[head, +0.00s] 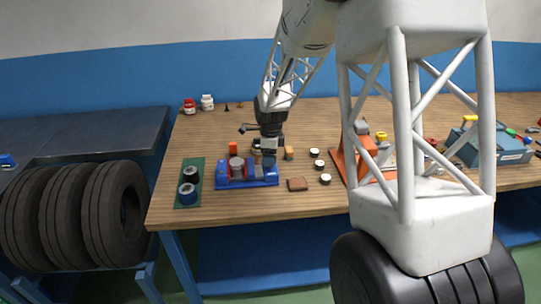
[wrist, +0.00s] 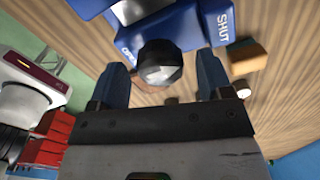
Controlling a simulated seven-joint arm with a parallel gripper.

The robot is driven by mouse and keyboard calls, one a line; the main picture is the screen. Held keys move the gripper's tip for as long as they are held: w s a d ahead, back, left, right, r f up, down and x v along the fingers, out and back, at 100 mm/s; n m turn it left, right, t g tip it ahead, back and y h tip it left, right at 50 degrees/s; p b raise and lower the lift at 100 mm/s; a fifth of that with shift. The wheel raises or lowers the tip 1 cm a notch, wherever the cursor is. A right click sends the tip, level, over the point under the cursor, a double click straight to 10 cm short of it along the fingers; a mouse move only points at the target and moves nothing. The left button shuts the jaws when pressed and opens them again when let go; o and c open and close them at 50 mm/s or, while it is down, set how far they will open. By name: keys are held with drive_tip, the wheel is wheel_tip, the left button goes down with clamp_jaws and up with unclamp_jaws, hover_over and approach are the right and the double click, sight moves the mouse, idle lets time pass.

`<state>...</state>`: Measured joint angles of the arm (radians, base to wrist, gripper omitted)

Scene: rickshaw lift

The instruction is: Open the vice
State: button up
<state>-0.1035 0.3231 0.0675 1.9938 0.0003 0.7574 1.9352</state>
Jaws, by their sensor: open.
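The blue vice (head: 246,183) sits on the wooden bench, left of centre in the head view, with red parts and a grey cylinder (head: 236,164) in its middle. In the wrist view, a blue body (wrist: 172,27) carries white lettering, with SHUT readable on the right side and a partly hidden word on the left. A dark round knob with a grey faceted end (wrist: 160,64) sticks out from it. My gripper (head: 269,153) is over the vice's right end. In the wrist view my gripper (wrist: 162,78) is open, its blue fingers on either side of the knob, with visible gaps.
A green mat (head: 189,196) with dark cylinders lies left of the vice. A brown block (head: 297,184), an ochre block (head: 289,153) and several small round pieces lie to the right. An orange stand (head: 345,165) and a blue-grey toolbox (head: 505,150) are further right. Jars stand at the back left.

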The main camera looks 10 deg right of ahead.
drive_tip(key=c, duration=0.9)
